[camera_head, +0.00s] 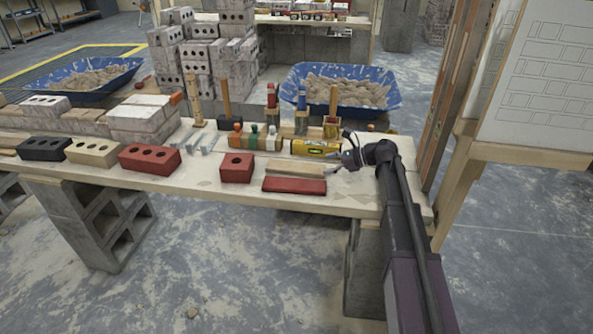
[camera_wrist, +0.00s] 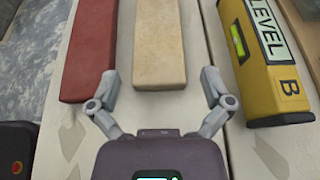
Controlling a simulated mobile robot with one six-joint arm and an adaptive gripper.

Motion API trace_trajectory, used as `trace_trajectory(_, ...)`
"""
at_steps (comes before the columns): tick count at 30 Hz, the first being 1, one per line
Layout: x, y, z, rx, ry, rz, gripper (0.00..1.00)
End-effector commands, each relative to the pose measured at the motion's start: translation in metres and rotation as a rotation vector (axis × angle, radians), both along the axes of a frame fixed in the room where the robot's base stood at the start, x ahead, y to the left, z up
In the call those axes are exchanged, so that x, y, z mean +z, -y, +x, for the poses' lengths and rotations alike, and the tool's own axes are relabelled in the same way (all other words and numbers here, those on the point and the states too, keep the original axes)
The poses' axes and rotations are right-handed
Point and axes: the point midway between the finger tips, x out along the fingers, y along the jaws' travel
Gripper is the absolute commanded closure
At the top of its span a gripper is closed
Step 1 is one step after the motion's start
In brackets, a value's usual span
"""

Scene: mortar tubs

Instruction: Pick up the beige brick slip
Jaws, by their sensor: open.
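The beige brick slip (camera_head: 297,168) is a thin flat bar lying on the plank bench. In the wrist view, the beige brick slip (camera_wrist: 160,48) runs lengthwise up from between my fingers, its near end just ahead of my gripper's body. My gripper (camera_wrist: 160,82) is open and empty, with one finger to each side of the slip and a gap on both sides. In the head view, my gripper (camera_head: 346,158) is at the slip's right end. The head view does not clearly show how high the fingers are above the bench.
A red brick slip (camera_wrist: 90,50) lies close on the left; it is in front in the head view (camera_head: 294,185). A yellow level (camera_wrist: 265,60) lies on the right. A red brick (camera_head: 237,168) stands left of the slips. Blue mortar tubs (camera_head: 340,87) stand behind.

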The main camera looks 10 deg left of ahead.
Motion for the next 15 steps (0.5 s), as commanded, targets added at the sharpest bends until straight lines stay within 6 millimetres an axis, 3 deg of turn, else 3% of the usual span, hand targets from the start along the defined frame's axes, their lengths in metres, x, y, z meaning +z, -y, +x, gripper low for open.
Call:
trace_trajectory(8, -0.001, -0.001, 0.000, 0.000, 0.000, 0.000, 0.00)
trace_trajectory(15, -0.013, -0.020, -0.001, 0.001, 0.000, 0.000, 0.00)
